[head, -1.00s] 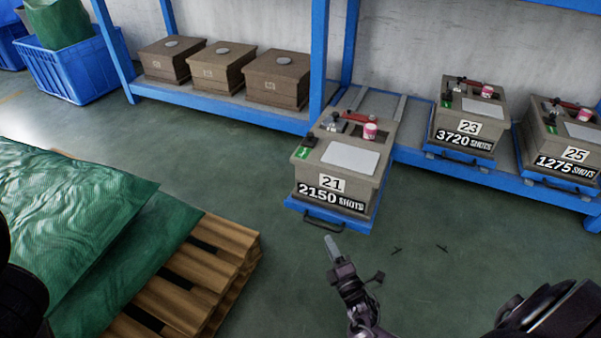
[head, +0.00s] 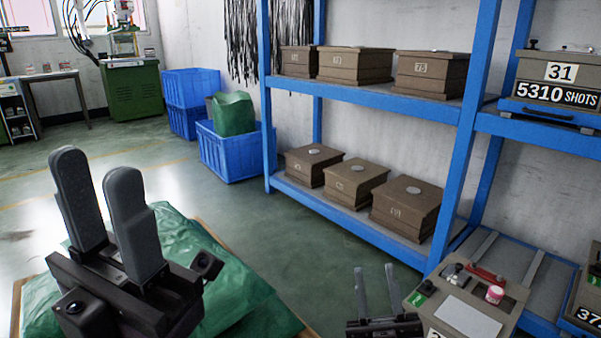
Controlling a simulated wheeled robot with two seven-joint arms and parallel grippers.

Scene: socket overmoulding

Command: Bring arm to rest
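My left gripper (head: 97,170) stands large at the lower left of the head view. Its two grey fingers point up with a narrow gap between them and nothing in the gap. Behind it lies a green sack pile (head: 235,285). My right gripper (head: 376,270) is at the bottom, right of centre. Its two thin fingers point up, well apart and empty. It is just left of a brown mould box (head: 430,300) with a pink-and-white jar on top; whether they touch cannot be told. The lower part of that box is cut off by the picture edge.
A blue rack (head: 355,95) along the wall bears several brown mould boxes and box 31 (head: 556,80). Blue crates (head: 235,158), one with a green sack, stand at its left end. A green machine (head: 130,95) is at the back left. The middle floor is clear.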

